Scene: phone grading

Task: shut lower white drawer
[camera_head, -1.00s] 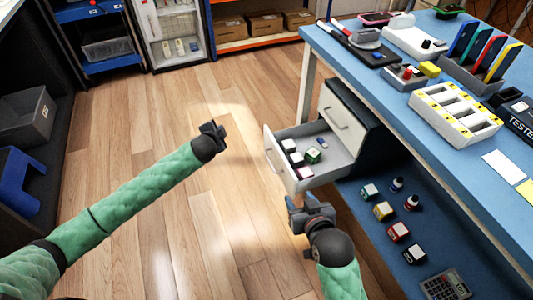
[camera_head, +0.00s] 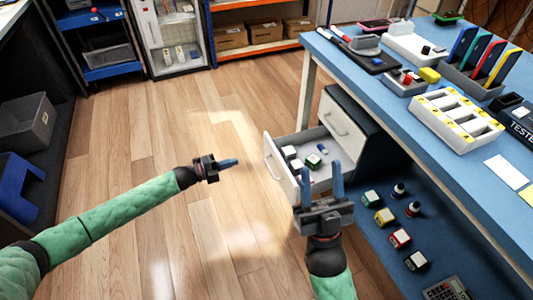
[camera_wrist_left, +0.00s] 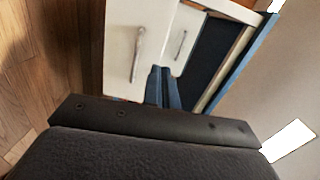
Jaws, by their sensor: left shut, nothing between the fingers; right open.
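The lower white drawer (camera_head: 281,172) is pulled out from the cabinet under the blue table, with several small boxes inside. Its front with a bar handle faces left in the head view; it also shows in the left wrist view (camera_wrist_left: 122,50). The upper white drawer (camera_head: 341,128) is shut above it. My left gripper (camera_head: 236,162) is shut and empty, pointing right toward the drawer front with a gap between. Its fingers show in the left wrist view (camera_wrist_left: 163,88). My right gripper (camera_head: 321,182) is open and empty, fingers up, by the drawer's near side; whether it touches cannot be told.
The blue table (camera_head: 420,130) holds a white tray (camera_head: 455,117) and phone stands. Several small boxes and bottles lie on its lower blue shelf (camera_head: 375,258). The wooden floor (camera_head: 215,110) left of the drawer is clear.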

